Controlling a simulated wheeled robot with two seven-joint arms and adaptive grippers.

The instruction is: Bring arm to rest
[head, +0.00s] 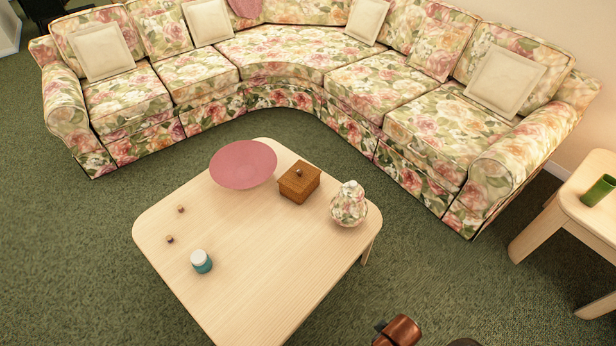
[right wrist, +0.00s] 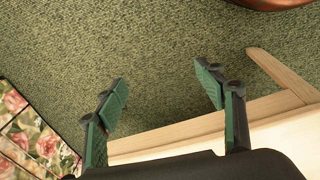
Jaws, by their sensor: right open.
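My right gripper (right wrist: 163,90) shows in the right wrist view. Its two green-padded fingers are wide apart, with nothing between them but green carpet and a pale wooden edge behind. In the head view only a copper and black part of my arm shows at the bottom edge, right of the coffee table (head: 290,270); the fingers cannot be made out there. My left gripper is in neither view.
A floral sofa (head: 290,50) curves behind. A side table (head: 570,205) with a green cup (head: 598,190) stands right. Carpet between is clear.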

